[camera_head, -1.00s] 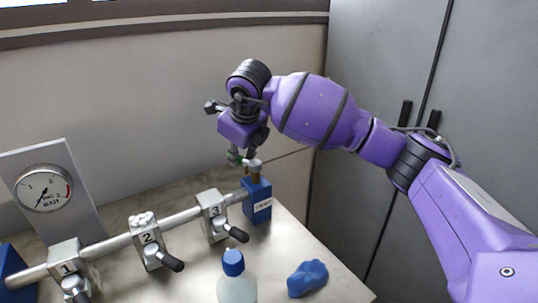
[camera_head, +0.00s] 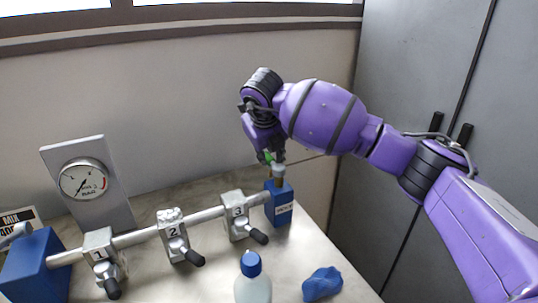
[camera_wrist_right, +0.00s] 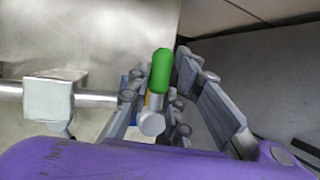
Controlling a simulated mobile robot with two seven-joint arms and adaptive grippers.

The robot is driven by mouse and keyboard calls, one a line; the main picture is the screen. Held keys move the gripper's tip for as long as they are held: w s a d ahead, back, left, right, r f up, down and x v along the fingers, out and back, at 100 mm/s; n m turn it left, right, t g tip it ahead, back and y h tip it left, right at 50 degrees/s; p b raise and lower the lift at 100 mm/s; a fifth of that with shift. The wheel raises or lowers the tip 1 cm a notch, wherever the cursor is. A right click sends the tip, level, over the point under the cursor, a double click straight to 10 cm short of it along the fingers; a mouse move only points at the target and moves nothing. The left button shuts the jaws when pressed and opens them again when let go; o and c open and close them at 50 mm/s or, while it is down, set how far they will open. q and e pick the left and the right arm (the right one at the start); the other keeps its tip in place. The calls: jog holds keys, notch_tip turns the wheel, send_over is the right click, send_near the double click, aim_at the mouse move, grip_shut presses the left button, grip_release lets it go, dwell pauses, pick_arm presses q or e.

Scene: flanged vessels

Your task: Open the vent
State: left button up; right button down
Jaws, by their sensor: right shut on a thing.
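The vent is a small valve on a brass stem (camera_head: 279,182) rising from a blue block (camera_head: 279,208) at the right end of the pipe. It has a green-ended handle (camera_wrist_right: 161,69), whose green also shows in the head view (camera_head: 268,157). My right gripper (camera_head: 271,158) is over the vent from above. In the wrist view its fingers (camera_wrist_right: 165,100) stand on either side of the handle, shut on it. The fingertips partly hide the valve body. My left gripper is out of view.
A pipe with levered valves 1 (camera_head: 101,252), 2 (camera_head: 173,236) and 3 (camera_head: 236,215) runs left from the blue block. A gauge (camera_head: 83,182) stands behind it. Grey cabinet (camera_head: 410,60) at right.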

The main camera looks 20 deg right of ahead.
jog(key=shift+f, duration=0.15)
jog(key=c, duration=1.6)
grip_release()
jog(key=shift+s+r, duration=0.1)
jog(key=shift+r, duration=0.3)
jog(key=v, duration=1.1)
jog(key=shift+s+a+r, duration=0.1)
jog(key=shift+s+r, duration=0.05)
